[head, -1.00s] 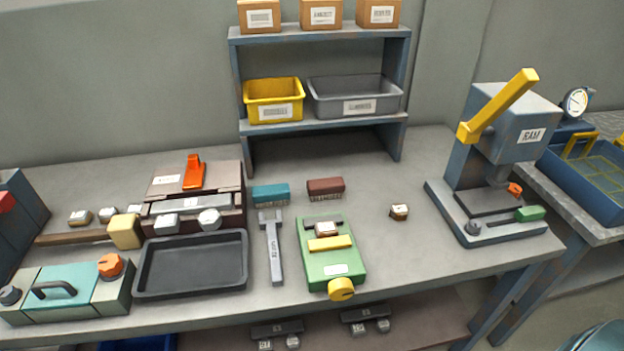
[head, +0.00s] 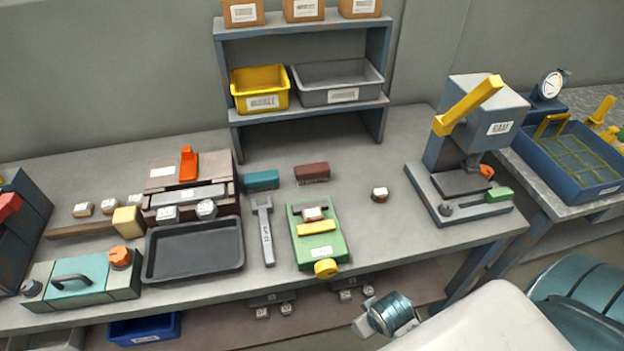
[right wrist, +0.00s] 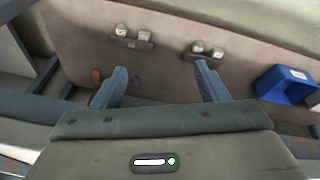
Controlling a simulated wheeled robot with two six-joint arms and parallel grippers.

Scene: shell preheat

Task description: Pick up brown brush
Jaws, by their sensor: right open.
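The brown brush (head: 312,172) lies on the workbench in front of the shelf, bristles hidden or too small to make out. A teal brush (head: 261,180) lies just to its left. My right arm comes in at the lower right of the head view, below and well apart from the brown brush. In the right wrist view my right gripper (right wrist: 160,85) is open and empty, its two blue fingers spread wide. The brush does not show in that view. My left gripper is not in view.
A green fixture (head: 318,240) stands in front of the brush, with a grey wrench-like tool (head: 264,232) to its left. A small block (head: 380,194) lies to the right, before the press (head: 462,170). The shelf (head: 300,112) stands behind. A blue bin (right wrist: 287,85) shows in the wrist view.

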